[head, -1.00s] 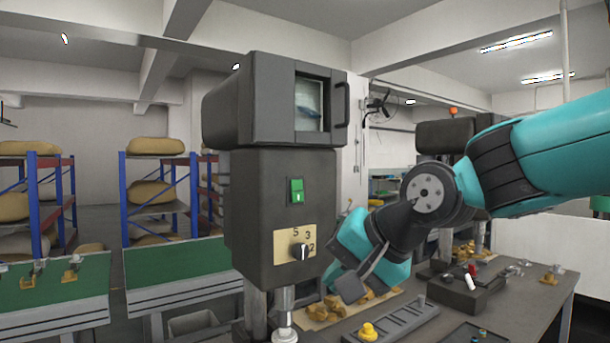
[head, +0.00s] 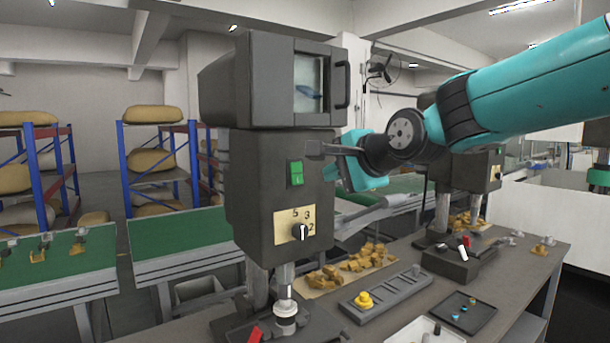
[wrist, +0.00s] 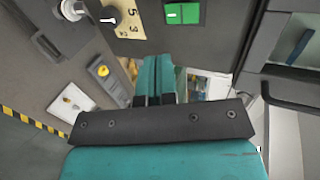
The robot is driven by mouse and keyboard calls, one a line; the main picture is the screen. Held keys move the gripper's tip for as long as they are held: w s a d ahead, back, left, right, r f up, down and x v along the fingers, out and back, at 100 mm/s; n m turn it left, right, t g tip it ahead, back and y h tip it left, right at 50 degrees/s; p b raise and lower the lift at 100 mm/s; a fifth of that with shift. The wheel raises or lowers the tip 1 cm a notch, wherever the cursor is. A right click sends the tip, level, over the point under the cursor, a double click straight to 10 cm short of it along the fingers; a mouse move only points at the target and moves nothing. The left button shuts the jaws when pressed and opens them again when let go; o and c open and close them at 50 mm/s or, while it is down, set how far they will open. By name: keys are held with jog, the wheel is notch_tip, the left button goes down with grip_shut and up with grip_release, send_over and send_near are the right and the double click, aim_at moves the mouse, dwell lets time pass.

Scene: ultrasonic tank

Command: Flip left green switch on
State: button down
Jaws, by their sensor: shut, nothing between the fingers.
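The green rocker switch (head: 295,174) is on the front of the dark grey machine (head: 265,215), above the dial plate. It also shows in the wrist view (wrist: 182,13), at the top middle. My gripper (head: 314,150) is shut and empty. Another green switch (head: 497,151) is on the machine at the right.
A rotary dial (head: 299,231) is below the switch. The machine's window box (head: 317,90) with a handle overhangs above. On the bench are a grey strip with a yellow button (head: 364,299), brass parts (head: 368,257) and a dark tray (head: 462,314).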

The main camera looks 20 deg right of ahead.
aim_at(298, 183)
jog(key=p+x, duration=0.1)
jog(key=x, duration=0.2)
jog(key=p+x, duration=0.2)
jog(key=x, duration=0.1)
jog(key=r+p+x, duration=0.1)
jog(key=x, duration=0.2)
jog(key=shift+w+a+p, duration=0.2)
jog(key=shift+w+p, duration=0.1)
jog(key=shift+w, duration=0.2)
jog(key=shift+w+f, duration=0.15)
